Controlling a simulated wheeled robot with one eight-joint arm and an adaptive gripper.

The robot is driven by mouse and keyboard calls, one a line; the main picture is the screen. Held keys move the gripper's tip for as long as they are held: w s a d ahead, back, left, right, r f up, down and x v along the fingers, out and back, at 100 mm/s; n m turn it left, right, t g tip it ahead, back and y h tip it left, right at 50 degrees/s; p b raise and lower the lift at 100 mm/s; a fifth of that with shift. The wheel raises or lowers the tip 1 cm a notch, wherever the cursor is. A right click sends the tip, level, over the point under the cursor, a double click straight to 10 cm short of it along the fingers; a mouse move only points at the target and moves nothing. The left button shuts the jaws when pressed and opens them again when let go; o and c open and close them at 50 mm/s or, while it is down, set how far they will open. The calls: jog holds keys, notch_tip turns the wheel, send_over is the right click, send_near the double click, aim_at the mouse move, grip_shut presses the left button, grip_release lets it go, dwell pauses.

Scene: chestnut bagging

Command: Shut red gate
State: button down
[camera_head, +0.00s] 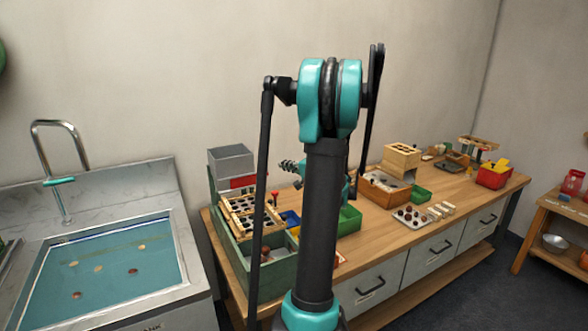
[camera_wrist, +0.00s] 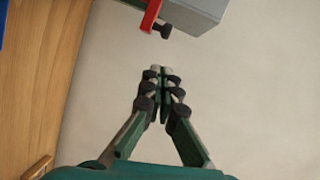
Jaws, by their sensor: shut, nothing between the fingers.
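The red gate (camera_head: 242,182) is a flat red plate low on the front of a grey hopper (camera_head: 231,160). In the wrist view the red gate (camera_wrist: 150,15) shows at the top edge, beside the grey hopper (camera_wrist: 196,10), with a dark knob (camera_wrist: 165,31) at its end. My gripper (camera_wrist: 160,70) is shut and empty. Its fingertips point toward the gate and knob with a gap between them. In the head view my gripper (camera_head: 285,165) is partly hidden behind my arm, to the right of the hopper. How far the gate is slid cannot be told.
Below the hopper, a wooden slotted tray (camera_head: 240,213) sits on a green box (camera_head: 232,242). A green bin (camera_head: 349,221) and a blue bin (camera_head: 291,218) stand to the right. A sink (camera_head: 115,265) is at left. The wall (camera_head: 180,80) rises behind the bench.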

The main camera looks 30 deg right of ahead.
aim_at(265, 167)
jog(key=shift+w+a+f, duration=0.15)
jog(key=shift+w+a, duration=0.15)
jog(key=shift+a, duration=0.3)
jog(key=shift+w+a+f, duration=0.15)
jog(key=shift+w+a, duration=0.2)
jog(key=shift+a, duration=0.3)
jog(key=shift+w+a+f, duration=0.15)
jog(key=shift+w+a, duration=0.15)
jog(key=shift+a, duration=0.3)
jog(key=shift+w+a, duration=0.1)
jog(key=shift+a, duration=0.85)
